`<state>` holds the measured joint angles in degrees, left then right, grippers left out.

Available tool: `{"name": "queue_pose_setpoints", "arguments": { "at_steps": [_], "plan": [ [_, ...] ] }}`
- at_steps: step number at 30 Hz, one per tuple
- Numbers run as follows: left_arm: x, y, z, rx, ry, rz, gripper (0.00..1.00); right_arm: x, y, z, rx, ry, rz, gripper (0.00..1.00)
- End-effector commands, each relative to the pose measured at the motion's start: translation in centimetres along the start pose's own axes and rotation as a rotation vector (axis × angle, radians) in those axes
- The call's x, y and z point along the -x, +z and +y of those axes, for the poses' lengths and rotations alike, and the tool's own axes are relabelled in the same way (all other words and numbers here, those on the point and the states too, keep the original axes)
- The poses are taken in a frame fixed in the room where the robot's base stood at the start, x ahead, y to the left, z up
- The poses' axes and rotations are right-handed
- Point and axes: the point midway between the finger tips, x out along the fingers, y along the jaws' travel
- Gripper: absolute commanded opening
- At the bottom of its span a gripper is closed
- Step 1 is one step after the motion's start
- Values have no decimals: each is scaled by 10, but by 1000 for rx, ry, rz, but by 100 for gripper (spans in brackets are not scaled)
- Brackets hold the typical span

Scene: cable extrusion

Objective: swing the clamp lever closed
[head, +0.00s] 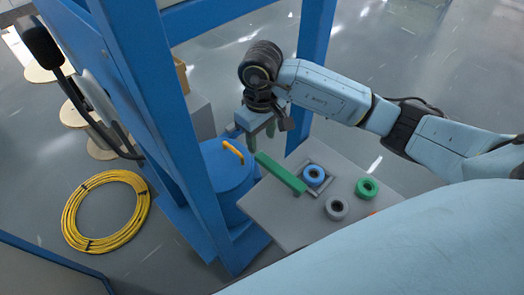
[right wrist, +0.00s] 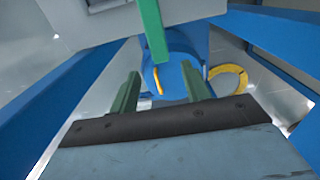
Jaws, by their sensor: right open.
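The yellow-orange lever (head: 233,151) stands on top of a blue drum (head: 225,175) inside a blue frame; I take it for the clamp lever. It also shows in the right wrist view (right wrist: 157,80), ahead of my fingers. My left gripper is not in view.
The green bar (head: 282,174) runs along the edge of a grey table (head: 277,222). Blue (head: 314,175), green (head: 367,188) and grey (head: 337,208) rings lie there. Blue posts (head: 152,110) flank the drum. A yellow cable coil (head: 70,218) lies on the floor.

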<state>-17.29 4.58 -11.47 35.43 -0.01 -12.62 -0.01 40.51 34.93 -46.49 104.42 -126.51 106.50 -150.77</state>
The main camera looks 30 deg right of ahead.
Motion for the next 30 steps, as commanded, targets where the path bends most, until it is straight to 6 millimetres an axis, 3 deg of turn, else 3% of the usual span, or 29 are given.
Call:
{"name": "queue_pose_setpoints", "arguments": {
  "at_steps": [3,9,22,30],
  "plan": [
    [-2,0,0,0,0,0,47,-27,1,-1,-3,-3,-4,47],
    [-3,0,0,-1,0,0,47,-55,0,-1,-1,-2,0,47],
    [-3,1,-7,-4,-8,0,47,-65,0,0,0,0,2,47],
    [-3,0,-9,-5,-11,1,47,-65,0,0,-1,0,2,15]
  ]
}}
